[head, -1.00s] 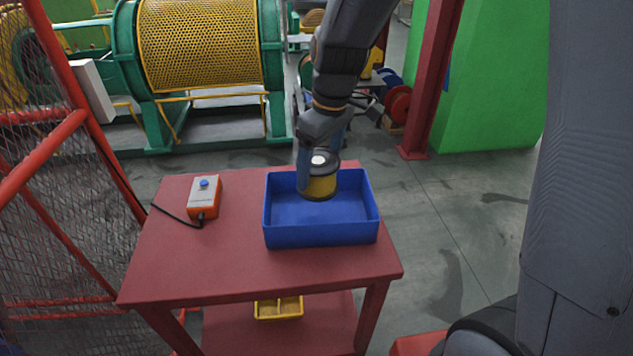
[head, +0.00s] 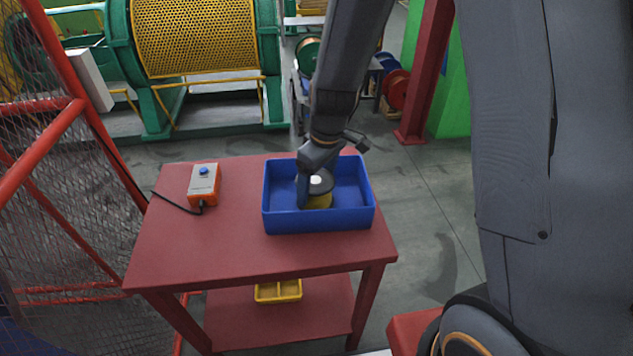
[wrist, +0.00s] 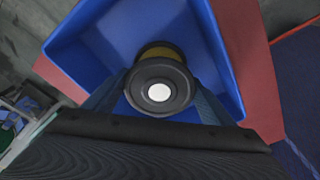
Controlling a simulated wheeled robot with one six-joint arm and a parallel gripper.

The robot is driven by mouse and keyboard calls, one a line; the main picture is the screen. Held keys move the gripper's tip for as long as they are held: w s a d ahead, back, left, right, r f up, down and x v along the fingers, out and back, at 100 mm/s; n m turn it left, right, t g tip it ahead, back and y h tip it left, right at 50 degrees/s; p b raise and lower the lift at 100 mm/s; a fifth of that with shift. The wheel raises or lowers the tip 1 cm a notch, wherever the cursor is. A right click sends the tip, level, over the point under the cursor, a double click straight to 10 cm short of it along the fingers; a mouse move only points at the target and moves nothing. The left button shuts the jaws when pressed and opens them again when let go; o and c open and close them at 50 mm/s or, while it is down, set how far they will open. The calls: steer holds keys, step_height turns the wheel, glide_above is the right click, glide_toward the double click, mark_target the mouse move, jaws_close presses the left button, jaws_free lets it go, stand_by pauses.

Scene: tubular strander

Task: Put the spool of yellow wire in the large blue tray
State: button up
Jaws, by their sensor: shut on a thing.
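The spool of yellow wire (head: 318,200) has dark flanges, a white hub and yellow winding. It is inside the walls of the large blue tray (head: 320,222), near its middle. My gripper (head: 316,190) reaches down into the tray and is shut on the spool. In the wrist view the spool (wrist: 160,85) sits between my two fingers, with the blue tray (wrist: 90,55) around and below it. Whether the spool's lower side touches the tray floor is hidden. The tray stands on the red table (head: 200,245).
An orange control box (head: 204,184) with a blue button and black cable lies left of the tray. A yellow bin (head: 278,291) is on the lower shelf. A red mesh guard (head: 60,210) stands at the left. The table's front left is clear.

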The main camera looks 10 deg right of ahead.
steer(key=shift+f, duration=0.1)
steer(key=o, duration=1.6)
steer(key=shift+o, duration=0.2)
steer(key=shift+r, duration=0.5)
step_height(320, 180, up, 11)
steer(key=s+d+b, duration=0.1)
steer(key=b, duration=0.2)
steer(key=s+d+f+m+h, duration=0.1)
steer(key=s+d+f+m, duration=0.3)
steer(key=s+d+m, duration=0.5)
steer(key=s+d, duration=0.1)
steer(key=s, duration=0.2)
steer(key=shift+f, duration=0.4)
